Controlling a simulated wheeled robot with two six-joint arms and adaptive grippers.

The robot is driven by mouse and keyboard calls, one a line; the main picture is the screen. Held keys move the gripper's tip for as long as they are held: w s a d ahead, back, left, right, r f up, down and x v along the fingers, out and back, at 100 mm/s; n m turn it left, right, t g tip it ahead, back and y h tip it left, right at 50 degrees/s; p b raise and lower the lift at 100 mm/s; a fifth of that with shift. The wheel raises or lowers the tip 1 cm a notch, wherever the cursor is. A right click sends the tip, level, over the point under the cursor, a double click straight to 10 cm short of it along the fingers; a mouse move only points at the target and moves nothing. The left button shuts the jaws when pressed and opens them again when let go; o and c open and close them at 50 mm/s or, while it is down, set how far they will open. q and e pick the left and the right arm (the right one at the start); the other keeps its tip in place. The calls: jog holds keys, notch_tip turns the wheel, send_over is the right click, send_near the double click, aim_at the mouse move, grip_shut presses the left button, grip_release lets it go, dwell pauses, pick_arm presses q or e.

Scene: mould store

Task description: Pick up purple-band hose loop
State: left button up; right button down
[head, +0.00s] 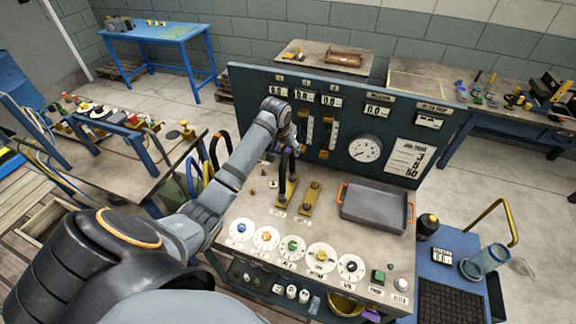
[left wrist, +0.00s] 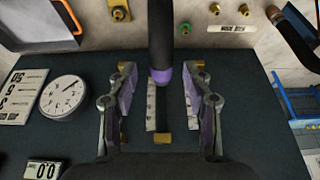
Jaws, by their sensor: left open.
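The purple-band hose loop is a black hose (left wrist: 160,30) with a purple band (left wrist: 162,75) on it, seen in the left wrist view. It sits between the two spread fingers of my left gripper (left wrist: 160,103), with a gap on either side. In the head view the black hose (head: 287,166) stands on the console by a brass plate, just below my left gripper (head: 288,130). My left gripper is open and empty. The purple band is hard to make out in the head view, near the gripper. My right gripper is not in view.
A gauge panel (head: 400,115) rises behind the gripper. A grey tray (head: 375,207) with orange handles lies to the right on the console, and a row of knobs (head: 266,238) is in front. More hose loops (head: 207,172) hang at the console's left side.

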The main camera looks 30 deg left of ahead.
pick_arm(q)
jog(key=shift+x, duration=1.05)
jog(key=shift+a+f, duration=0.1)
jog(key=shift+f, duration=0.3)
jog(key=c, duration=0.9)
grip_shut()
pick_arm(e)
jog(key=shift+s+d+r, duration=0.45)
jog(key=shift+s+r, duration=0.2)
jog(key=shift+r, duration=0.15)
